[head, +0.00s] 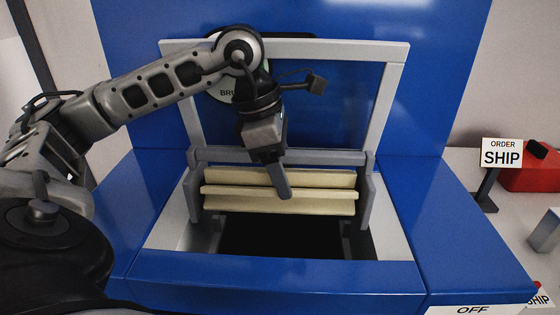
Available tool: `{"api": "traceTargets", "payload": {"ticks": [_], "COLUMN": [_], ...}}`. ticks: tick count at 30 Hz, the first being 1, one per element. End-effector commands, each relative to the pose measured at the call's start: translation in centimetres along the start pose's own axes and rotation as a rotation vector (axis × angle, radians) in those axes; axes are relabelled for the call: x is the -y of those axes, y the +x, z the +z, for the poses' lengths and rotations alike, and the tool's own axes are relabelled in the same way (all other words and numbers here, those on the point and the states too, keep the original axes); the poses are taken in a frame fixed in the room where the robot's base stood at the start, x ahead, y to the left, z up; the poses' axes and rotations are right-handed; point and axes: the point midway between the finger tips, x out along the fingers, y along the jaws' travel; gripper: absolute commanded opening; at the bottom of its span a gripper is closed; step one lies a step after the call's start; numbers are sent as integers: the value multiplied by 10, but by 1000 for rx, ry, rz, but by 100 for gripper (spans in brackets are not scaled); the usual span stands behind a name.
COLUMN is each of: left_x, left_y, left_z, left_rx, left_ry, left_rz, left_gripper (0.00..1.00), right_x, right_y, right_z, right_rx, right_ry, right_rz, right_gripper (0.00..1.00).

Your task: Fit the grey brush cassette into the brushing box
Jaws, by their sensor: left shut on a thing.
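The grey brush cassette (364,205) has a grey end plate on each side, a grey top bar and long cream brushes between the plates. It appears level, at the opening of the blue brushing box (275,278). My left gripper (276,172) comes down from above and is shut on the cassette near the middle of its top bar. One finger hangs in front of the cream brushes; the other is hidden. The dark cavity of the box shows below and in front of the brushes. Whether the cassette touches the box's supports cannot be told. My right gripper is out of view.
A pale upright frame (397,82) stands behind the cassette against the blue back panel (425,80). At the right are an "ORDER SHIP" sign (502,153) and a red object (528,178). An "OFF" label (472,310) is at the front right.

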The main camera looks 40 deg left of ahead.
Motion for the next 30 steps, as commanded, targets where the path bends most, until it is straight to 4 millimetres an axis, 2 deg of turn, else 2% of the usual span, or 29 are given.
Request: {"api": "traceTargets", "payload": {"ticks": [30], "left_x": [0], "left_y": [82], "left_z": [-19], "left_rx": [2], "left_ry": [12], "left_rz": [-2], "left_gripper": [20], "right_x": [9], "right_y": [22], "right_z": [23], "right_rx": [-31], "right_ry": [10], "right_rz": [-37], "right_gripper": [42]}}
